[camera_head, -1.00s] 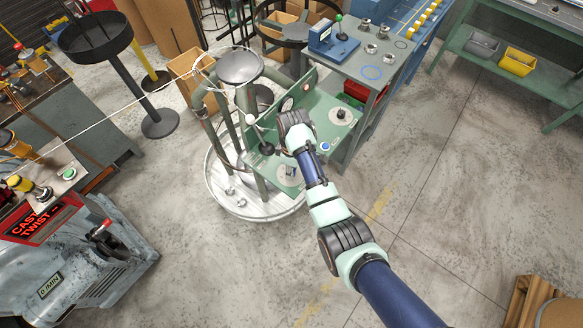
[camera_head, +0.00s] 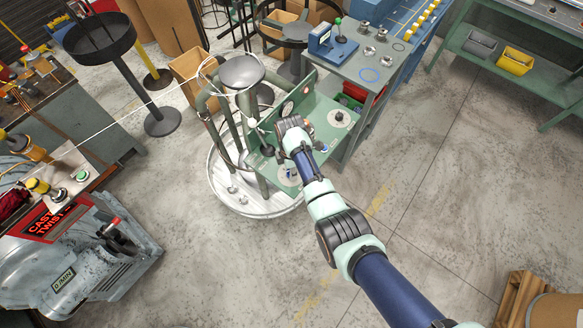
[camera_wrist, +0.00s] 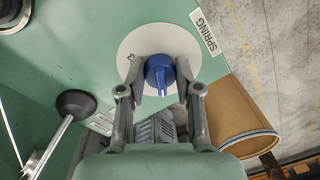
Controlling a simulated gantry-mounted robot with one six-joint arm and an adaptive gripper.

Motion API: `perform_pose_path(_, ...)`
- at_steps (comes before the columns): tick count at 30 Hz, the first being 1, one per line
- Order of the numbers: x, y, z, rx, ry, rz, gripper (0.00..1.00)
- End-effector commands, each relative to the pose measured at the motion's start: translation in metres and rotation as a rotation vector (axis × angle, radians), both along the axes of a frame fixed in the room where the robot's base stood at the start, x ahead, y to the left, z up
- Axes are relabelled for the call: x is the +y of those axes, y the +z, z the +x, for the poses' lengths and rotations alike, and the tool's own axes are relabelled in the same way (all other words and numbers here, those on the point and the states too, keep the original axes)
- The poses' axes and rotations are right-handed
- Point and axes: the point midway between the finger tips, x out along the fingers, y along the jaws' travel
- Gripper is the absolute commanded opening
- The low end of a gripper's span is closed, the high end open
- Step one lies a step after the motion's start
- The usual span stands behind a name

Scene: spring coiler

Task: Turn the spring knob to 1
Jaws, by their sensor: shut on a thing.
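The blue spring knob (camera_wrist: 160,72) sits on a round pale dial plate (camera_wrist: 140,42) on a green panel, beside a white label reading SPRING (camera_wrist: 205,30). The knob's ridge points down the picture, toward my palm. The number 1 cannot be made out. In the head view my arm reaches over the green spring coiler panel (camera_head: 322,103), and my fingers are largely hidden.
A black ball-ended lever (camera_wrist: 75,105) stands left of my gripper in the wrist view. A cardboard drum (camera_wrist: 235,115) shows at right. In the head view, another dial (camera_head: 339,118) is on the panel's right, and a grey bench (camera_head: 385,62) stands behind it.

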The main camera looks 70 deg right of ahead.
Motion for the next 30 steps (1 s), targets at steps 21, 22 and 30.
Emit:
perform_pose_path(21, -0.0001, 0.0004, 0.0004, 0.0, 0.033, 0.0, 0.59)
perform_pose_path(22, -0.0001, 0.0004, 0.0004, 0.0, 0.033, 0.0, 0.59)
perform_pose_path(30, -0.0002, 0.001, 0.0004, -0.001, 0.032, -0.001, 0.59)
